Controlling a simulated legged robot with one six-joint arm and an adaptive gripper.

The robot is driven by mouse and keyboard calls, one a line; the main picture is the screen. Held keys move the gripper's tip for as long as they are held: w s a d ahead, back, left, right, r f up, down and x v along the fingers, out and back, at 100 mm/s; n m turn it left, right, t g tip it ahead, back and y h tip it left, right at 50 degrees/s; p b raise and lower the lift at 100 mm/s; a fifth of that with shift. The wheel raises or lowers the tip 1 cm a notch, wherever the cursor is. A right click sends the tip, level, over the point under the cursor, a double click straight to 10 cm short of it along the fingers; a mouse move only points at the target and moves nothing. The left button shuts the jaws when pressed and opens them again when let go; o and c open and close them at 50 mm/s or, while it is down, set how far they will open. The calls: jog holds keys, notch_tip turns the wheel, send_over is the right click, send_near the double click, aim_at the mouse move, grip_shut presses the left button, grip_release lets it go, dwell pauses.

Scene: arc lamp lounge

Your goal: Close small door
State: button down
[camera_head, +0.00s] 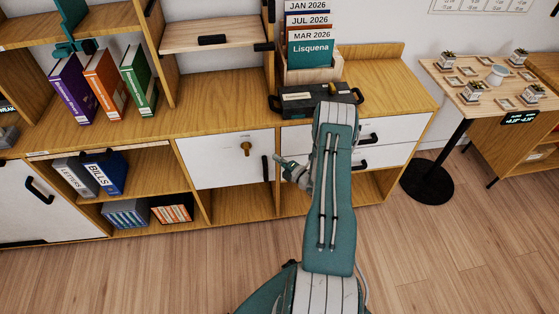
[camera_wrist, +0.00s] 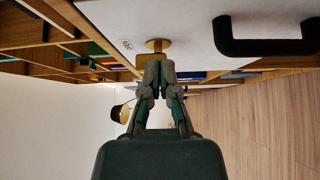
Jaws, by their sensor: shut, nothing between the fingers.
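The small white door (camera_head: 215,163) is in the cabinet's middle section, with a brass knob or key (camera_head: 246,148) and a black handle (camera_head: 266,168) at its right edge. It looks roughly flush with the front; a small gap cannot be told. My gripper (camera_head: 279,158) is just right of this handle, pointing left. In the wrist view, my gripper (camera_wrist: 160,65) is shut and empty. Beyond its tips are the brass piece (camera_wrist: 155,46), the white door face (camera_wrist: 185,25) and the black handle (camera_wrist: 265,36). Contact cannot be told.
White drawers (camera_head: 393,157) lie right of the door, partly behind my arm. A black box (camera_head: 300,102) and calendar stand (camera_head: 309,50) are on the cabinet top. A wooden panel with a black handle (camera_head: 212,40) is above the door. The wooden floor (camera_head: 180,265) in front is clear.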

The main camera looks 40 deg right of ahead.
jog(key=s+d, duration=0.2)
jog(key=s, duration=0.8)
jog(key=shift+d, duration=0.35)
jog(key=w+r+m+g+h, duration=0.3)
jog(key=w+r+g, duration=0.1)
jog(key=w+r, duration=0.85)
jog(key=a+r+m+g+h, duration=0.1)
jog(key=a+r+m+g, duration=0.2)
jog(key=r, duration=0.5)
jog(key=a+r+m+h, duration=0.2)
jog(key=a+r+m, duration=0.15)
jog(key=r, duration=0.55)
jog(key=s+a+r+m+g, duration=0.1)
jog(key=s+a+r+m, duration=0.2)
jog(key=s+a+r, duration=0.3)
jog(key=s+a+r+m+g, duration=0.1)
jog(key=s+a+r+m, duration=0.25)
jog(key=a, duration=0.45)
jog(key=s+a+r+m+g+y, duration=0.1)
jog(key=s+a+y, duration=0.1)
jog(key=s+a, duration=0.4)
jog(key=s+a+r+m+g+y, duration=0.1)
jog(key=s+a+m+g, duration=0.1)
jog(key=s+a, duration=0.4)
jog(key=s, duration=0.5)
jog(key=shift+y, duration=0.4)
